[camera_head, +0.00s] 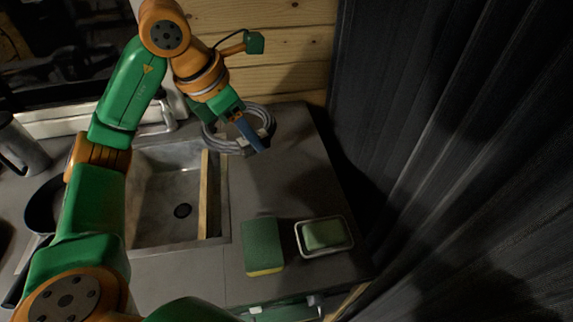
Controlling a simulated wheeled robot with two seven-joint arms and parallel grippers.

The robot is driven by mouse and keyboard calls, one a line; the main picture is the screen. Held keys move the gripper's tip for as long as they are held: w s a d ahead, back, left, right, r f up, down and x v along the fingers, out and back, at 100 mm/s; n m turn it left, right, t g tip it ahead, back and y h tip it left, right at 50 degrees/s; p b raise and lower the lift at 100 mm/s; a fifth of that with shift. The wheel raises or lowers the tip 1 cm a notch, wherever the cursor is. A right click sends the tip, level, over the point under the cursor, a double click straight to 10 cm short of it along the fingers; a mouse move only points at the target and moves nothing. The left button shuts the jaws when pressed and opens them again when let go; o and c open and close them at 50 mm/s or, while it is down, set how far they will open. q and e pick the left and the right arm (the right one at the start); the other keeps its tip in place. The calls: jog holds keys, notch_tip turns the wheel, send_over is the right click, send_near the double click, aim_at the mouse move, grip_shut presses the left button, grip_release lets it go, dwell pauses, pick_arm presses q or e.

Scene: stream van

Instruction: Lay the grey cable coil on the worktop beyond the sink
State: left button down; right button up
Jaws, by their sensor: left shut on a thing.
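A grey cable coil (226,143) is at the back of the worktop (290,170), right of the sink's back corner. My left gripper (255,142) reaches over the coil from behind and is shut on it; its blue fingers hide part of the coil's right side. Whether the coil rests fully on the worktop or hangs just above it, I cannot tell. The sink (165,205) is empty, with a dark drain. My right gripper is not in view.
A green and yellow sponge (262,246) and a dish with a green soap bar (324,235) sit at the worktop's front right. A tap (168,116) stands behind the sink. A dark pan (42,207) and a grey jug (22,148) are at left. A dark curtain hangs at right.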

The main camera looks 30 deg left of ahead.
aim_at(266, 131)
pick_arm(q)
jog(key=w, duration=0.1)
jog(key=w+d, duration=0.1)
jog(key=w+p, duration=0.1)
jog(key=shift+d+f, duration=0.3)
jog(key=shift+f, duration=0.05)
jog(key=p+x, duration=0.1)
jog(key=x, duration=0.2)
jog(key=w+p+x, duration=0.1)
jog(key=x, duration=0.3)
jog(key=p+x, duration=0.1)
jog(key=x, duration=0.3)
jog(key=shift+w+d+r, duration=0.15)
jog(key=shift+w+d, duration=0.05)
jog(key=shift+c, duration=2.2)
grip_release()
